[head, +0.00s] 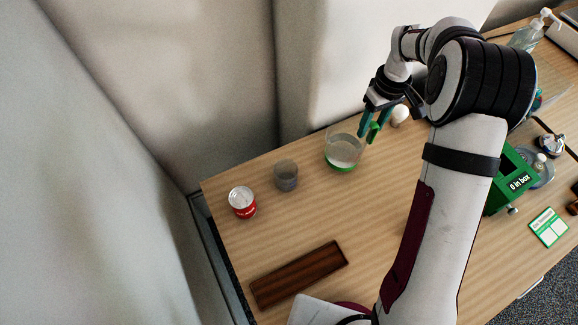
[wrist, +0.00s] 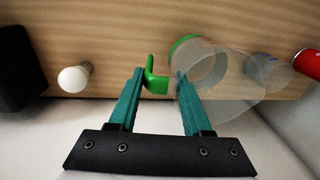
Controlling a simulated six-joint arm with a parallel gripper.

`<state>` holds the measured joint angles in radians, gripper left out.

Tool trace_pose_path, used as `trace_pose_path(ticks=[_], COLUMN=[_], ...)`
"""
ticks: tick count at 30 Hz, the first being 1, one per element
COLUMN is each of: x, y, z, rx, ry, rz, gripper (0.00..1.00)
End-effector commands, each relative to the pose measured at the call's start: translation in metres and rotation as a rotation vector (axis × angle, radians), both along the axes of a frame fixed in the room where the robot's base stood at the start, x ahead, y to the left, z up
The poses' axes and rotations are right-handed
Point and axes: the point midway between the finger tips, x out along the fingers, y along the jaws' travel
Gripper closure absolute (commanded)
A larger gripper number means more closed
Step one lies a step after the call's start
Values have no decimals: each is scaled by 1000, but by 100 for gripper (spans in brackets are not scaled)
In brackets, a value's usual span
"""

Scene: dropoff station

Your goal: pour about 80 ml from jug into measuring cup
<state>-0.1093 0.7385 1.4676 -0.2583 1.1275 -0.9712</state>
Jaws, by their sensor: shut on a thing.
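The clear jug (head: 343,147) has a green base and a green handle and holds some pale liquid. It looks about upright at the table's back; whether its base touches the table is unclear. My gripper (head: 375,122) is at its right side, shut on the green handle, with teal fingers on either side. In the wrist view the handle (wrist: 153,78) shows between the fingers, beside the clear jug wall (wrist: 238,85). The measuring cup (head: 286,175), small, grey and see-through, stands left of the jug. It shows partly behind the jug in the wrist view (wrist: 265,68).
A red and white can (head: 242,203) stands left of the cup. A dark wooden tray (head: 299,273) lies at the front. A white round object (head: 400,113) is right of my gripper. A green box (head: 509,182) stands at right. The table between cup and tray is clear.

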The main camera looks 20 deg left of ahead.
Motion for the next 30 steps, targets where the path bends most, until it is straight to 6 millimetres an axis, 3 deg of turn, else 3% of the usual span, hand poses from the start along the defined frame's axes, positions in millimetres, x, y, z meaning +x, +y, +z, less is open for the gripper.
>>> trace_pose_path(ticks=[14,30], x=[-1,-21], y=[8,30], z=[-1,22], rx=[-10,-211], ry=[-8,-190], rz=[-2,3], gripper=[100,100])
